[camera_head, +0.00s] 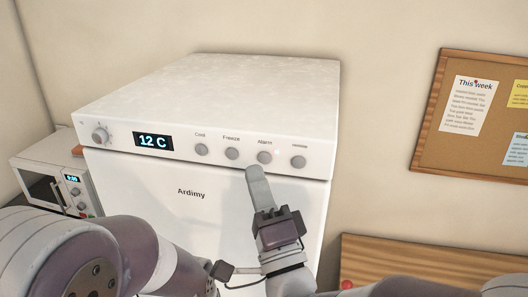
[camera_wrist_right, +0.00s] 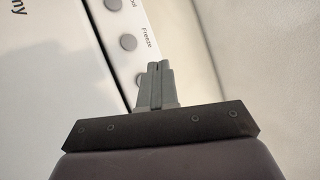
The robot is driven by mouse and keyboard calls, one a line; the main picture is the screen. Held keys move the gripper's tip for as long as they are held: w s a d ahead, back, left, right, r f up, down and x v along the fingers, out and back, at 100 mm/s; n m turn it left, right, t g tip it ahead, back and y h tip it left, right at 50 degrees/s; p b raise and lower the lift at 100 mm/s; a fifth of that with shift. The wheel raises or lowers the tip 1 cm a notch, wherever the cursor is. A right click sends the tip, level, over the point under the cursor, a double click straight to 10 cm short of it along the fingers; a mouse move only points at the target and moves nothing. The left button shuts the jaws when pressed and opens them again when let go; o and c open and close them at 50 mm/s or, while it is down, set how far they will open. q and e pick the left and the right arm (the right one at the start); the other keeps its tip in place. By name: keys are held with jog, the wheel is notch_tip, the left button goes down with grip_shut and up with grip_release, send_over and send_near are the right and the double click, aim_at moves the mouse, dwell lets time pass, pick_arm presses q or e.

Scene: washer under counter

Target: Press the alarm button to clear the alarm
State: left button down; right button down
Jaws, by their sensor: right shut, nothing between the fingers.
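The white Ardimy appliance (camera_head: 190,215) has a front panel with a display (camera_head: 153,142) reading "12 C". The round grey alarm button (camera_head: 264,157) is under the label "Alarm", third in a row of similar buttons. My right gripper (camera_head: 256,172) is shut and empty, its tips just below the alarm button in the head view. In the right wrist view the shut fingers (camera_wrist_right: 157,66) partly cover a grey button (camera_wrist_right: 140,79) beyond the "Freeze" one. I cannot tell whether the tips touch the panel. My left gripper is not in view; only my left arm shows.
The Cool button (camera_head: 201,150), the Freeze button (camera_head: 232,154) and a fourth button (camera_head: 298,162) are close by. A knob (camera_head: 100,135) is at the panel's left. A microwave (camera_head: 42,187) stands at left, a corkboard (camera_head: 432,140) hangs at right.

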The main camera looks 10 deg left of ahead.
aim_at(265, 158)
jog(key=shift+w+d+f+b, duration=0.1)
jog(key=shift+w+b, duration=0.2)
jog(key=shift+w, duration=0.7)
dwell(1.3)
jog(key=shift+w+b, duration=0.45)
jog(key=shift+b, duration=0.1)
